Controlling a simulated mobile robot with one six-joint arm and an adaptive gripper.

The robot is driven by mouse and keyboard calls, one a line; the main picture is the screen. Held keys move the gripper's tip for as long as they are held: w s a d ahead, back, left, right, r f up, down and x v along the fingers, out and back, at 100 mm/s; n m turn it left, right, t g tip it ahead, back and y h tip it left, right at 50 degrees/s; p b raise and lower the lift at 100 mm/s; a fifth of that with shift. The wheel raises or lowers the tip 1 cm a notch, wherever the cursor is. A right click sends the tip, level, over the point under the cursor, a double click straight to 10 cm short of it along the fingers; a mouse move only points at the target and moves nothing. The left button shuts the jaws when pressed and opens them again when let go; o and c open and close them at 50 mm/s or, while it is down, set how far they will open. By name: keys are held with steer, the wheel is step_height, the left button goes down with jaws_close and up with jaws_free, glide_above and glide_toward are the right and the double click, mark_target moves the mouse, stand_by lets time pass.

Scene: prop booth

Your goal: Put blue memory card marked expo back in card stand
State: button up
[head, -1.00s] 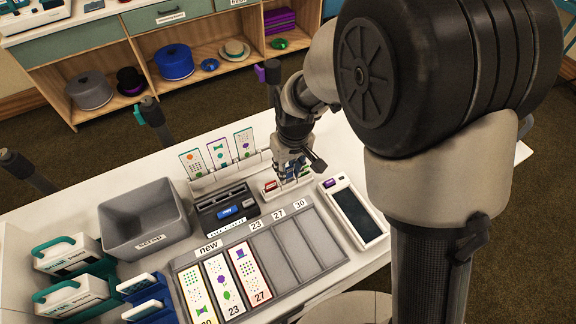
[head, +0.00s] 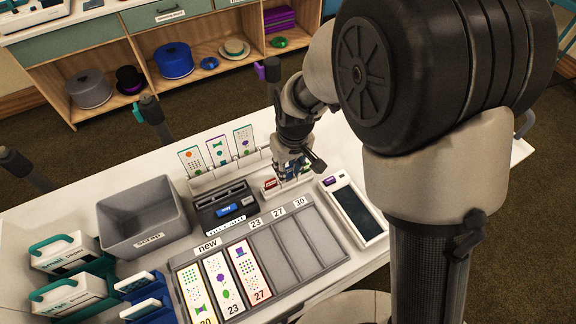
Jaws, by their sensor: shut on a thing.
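My gripper (head: 293,171) is pointed down over the small white card stand (head: 270,194) at the back of the table. It is shut on a small blue card (head: 291,172), mostly hidden by the fingers. The marking on this card cannot be read. The card is at or just above the stand's slots; I cannot tell whether it touches them. A red card (head: 270,183) stands in the left end of the stand.
A black device with a blue panel (head: 227,211) stands left of the stand, and a tablet-like device (head: 355,213) right of it. In front is a grey sectioned tray (head: 262,250) with several printed cards. A grey bin (head: 145,220) stands at left.

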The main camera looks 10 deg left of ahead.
steer(key=shift+f+b, duration=0.55)
steer(key=shift+f, duration=0.35)
steer(key=o, duration=0.8)
step_height(320, 180, up, 12)
steer(key=s+d, duration=0.1)
steer(key=shift+s, duration=0.25)
steer(key=shift+f, duration=0.15)
stand_by(0.4)
